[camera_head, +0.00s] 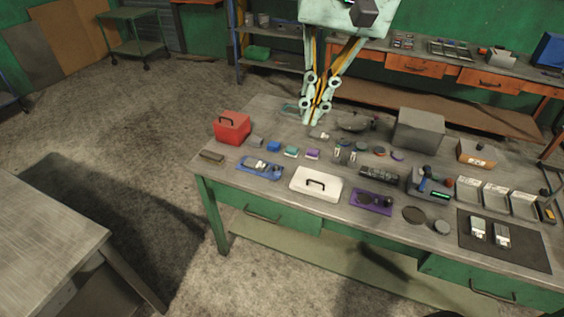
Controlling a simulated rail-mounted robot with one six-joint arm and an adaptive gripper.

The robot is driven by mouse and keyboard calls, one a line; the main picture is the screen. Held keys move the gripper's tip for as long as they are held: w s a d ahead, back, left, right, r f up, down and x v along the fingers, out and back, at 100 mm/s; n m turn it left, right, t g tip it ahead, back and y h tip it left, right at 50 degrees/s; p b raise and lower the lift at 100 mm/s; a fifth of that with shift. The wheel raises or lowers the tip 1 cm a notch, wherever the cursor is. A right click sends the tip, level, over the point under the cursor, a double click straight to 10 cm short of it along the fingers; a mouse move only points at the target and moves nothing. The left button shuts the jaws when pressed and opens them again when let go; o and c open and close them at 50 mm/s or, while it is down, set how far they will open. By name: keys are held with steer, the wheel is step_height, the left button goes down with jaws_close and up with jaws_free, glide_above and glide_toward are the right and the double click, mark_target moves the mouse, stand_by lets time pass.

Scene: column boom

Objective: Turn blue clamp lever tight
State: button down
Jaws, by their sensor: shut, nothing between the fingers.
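A small blue upright part (423,178), which looks like the blue clamp lever, stands on a grey block-shaped base (412,184) at the right middle of the workbench. Its exact angle is too small to tell. A red knob shows beside it, and a bright green strip is on the base. My gripper (316,121) hangs at the back of the bench, pointing down, with its fingers shut and empty. It is well to the left of and behind the blue part, apart from it.
The workbench (230,181) is crowded. A red toolbox (232,127), a white case (316,184), a blue tray (277,173), a purple tray (359,206) and a large grey box (419,130) stand on it. Several small coloured blocks lie between. A dark mat (515,254) lies front right.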

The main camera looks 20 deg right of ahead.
steer(key=w+d+f+m+g+y+b, duration=0.1)
steer(key=w+d+f+m+y+b, duration=0.2)
steer(key=w+f, duration=0.7)
steer(key=w+d+f+m+g+b, duration=0.1)
steer(key=w+d+f+m, duration=0.3)
steer(key=w, duration=0.9)
steer(key=w+d+f+m+y+b, duration=0.1)
steer(key=w+d+f, duration=0.3)
steer(key=f, duration=0.6)
steer(key=w+d+f+m+y+b, duration=0.1)
steer(key=w+d+f+m, duration=0.2)
steer(key=f, duration=0.7)
steer(key=w+d+f+m+y+b, duration=0.1)
steer(key=w+d+f+m, duration=0.1)
steer(key=w+d+f, duration=0.4)
step_height(320, 180, down, 4)
steer(key=shift+w+d+f+y+b, duration=0.15)
steer(key=shift+w+y+b, duration=0.15)
steer(key=shift+w, duration=0.85)
steer(key=shift+f, duration=0.1)
steer(key=x, duration=1)
steer(key=shift+s, duration=0.1)
steer(key=shift+a, duration=1.15)
steer(key=shift+a+f, duration=0.15)
steer(key=shift+a, duration=0.75)
